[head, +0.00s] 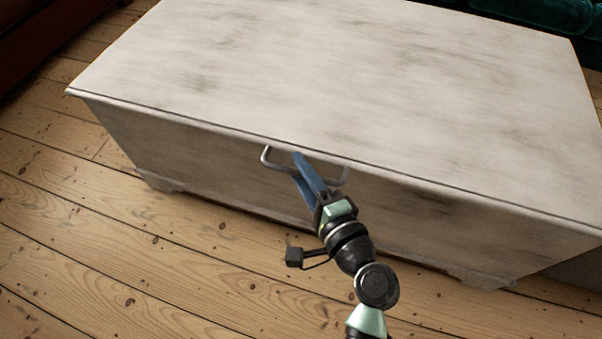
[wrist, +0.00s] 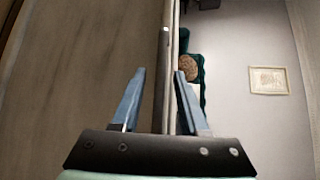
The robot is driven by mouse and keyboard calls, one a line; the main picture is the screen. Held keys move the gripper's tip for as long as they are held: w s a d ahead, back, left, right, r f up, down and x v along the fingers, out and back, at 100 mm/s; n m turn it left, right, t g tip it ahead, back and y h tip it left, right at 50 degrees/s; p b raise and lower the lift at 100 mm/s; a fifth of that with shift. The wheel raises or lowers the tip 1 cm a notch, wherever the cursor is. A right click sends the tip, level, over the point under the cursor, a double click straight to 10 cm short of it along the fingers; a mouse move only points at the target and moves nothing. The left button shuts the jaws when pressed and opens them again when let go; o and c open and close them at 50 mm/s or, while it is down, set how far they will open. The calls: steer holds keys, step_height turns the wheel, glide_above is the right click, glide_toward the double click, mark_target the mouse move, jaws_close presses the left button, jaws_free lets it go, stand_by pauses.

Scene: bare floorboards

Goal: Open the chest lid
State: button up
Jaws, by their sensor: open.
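The chest is a whitewashed wooden box. Its broad lid (head: 330,80) lies flat and closed on the chest body (head: 170,150) in the head view. A grey metal bar handle (head: 268,160) sticks out at the middle of the lid's front edge. My gripper (head: 298,166), with blue fingers, is at the handle, its tips close to the lid edge and between the handle's two ends. In the wrist view my gripper (wrist: 160,72) is open, fingers apart, with a narrow upright strip showing between them. Finger contact with the handle cannot be told.
Bare floorboards (head: 120,270) lie clear in front of the chest. A dark green sofa (head: 540,12) stands behind it, and brown furniture (head: 40,35) is at the upper left. The wrist view shows a pale wall with a framed picture (wrist: 268,80).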

steer(key=shift+w, duration=0.1)
jaws_close()
stand_by(1.4)
